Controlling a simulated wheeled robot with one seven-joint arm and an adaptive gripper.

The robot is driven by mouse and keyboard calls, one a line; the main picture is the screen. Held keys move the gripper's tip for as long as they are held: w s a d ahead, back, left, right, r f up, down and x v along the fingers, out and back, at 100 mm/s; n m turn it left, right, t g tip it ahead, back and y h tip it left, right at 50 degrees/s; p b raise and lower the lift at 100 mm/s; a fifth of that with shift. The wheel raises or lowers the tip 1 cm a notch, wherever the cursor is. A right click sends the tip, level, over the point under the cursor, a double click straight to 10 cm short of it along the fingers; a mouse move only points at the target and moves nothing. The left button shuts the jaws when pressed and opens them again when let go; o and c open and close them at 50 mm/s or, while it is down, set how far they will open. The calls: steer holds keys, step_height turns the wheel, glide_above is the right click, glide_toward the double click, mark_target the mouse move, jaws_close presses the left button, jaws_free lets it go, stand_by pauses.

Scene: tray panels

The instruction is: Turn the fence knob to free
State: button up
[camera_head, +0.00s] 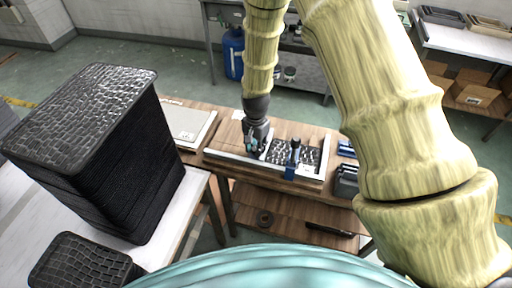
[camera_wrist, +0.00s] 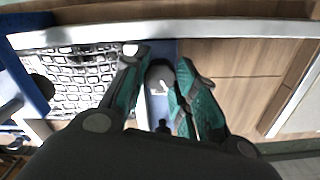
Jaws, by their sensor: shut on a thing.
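The fence knob (camera_wrist: 160,76) is dark and round, with a pale pointer mark, in the middle of the wrist view. It sits over a blue block beside a black and white mesh panel (camera_wrist: 75,78). My gripper (camera_wrist: 161,64) has its teal fingers on both sides of the knob and is shut on it. In the head view, my gripper (camera_head: 256,148) is down at the left part of the pale-framed fixture (camera_head: 225,156) on the wooden bench and hides the knob there. The pointer's setting cannot be read.
A blue clamp-like part with a dark upright (camera_head: 295,150) stands right of my gripper. A tall stack of black mesh panels (camera_head: 95,150) is on the white table at left. A pale flat board (camera_head: 188,126) lies left of the fixture. Dark bins (camera_head: 346,180) stand at right.

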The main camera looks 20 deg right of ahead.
steer(key=n, duration=0.6)
steer(key=shift+w+b, duration=0.1)
steer(key=shift+b, duration=0.3)
steer(key=n, duration=0.6)
steer(key=shift+r+n, duration=0.1)
steer(key=shift+n, duration=0.2)
steer(key=o, duration=1.1)
steer(key=shift+c, duration=0.2)
step_height(320, 180, up, 12)
